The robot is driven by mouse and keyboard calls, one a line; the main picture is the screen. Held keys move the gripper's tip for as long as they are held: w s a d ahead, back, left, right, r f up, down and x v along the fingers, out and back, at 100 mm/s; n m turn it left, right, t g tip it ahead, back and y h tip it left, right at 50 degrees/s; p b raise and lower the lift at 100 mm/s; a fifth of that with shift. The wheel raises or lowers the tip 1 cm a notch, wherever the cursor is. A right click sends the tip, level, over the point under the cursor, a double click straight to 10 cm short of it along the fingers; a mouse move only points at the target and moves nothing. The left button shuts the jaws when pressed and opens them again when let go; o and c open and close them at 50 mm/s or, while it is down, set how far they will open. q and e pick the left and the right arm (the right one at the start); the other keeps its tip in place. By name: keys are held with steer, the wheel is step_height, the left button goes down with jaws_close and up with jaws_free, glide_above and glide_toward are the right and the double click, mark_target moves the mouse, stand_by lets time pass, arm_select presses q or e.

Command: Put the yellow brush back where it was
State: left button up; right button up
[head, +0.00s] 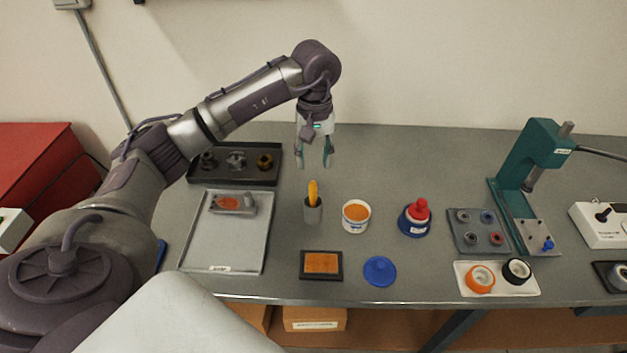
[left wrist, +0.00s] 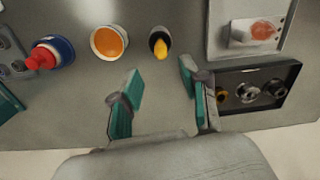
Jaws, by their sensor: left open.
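My left gripper (head: 314,163) is open and empty above the bench, behind and above the brush, pointing down. It also shows in the left wrist view (left wrist: 160,78) with its two teal fingers spread apart and nothing between them. My right gripper is not in view.
Right of the cup are an open tub of orange paste (head: 356,215) and a blue container with a red top (head: 416,219). A grey tray (head: 226,255) lies left, a dark parts tray (head: 262,179) behind it. An orange pad (head: 321,264) and blue lid (head: 379,271) lie in front.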

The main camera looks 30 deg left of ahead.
arm_select(q)
step_height(320, 180, up, 3)
steer(key=shift+r+b, duration=0.1)
steer(key=shift+b, duration=0.2)
steer(key=shift+d, duration=0.1)
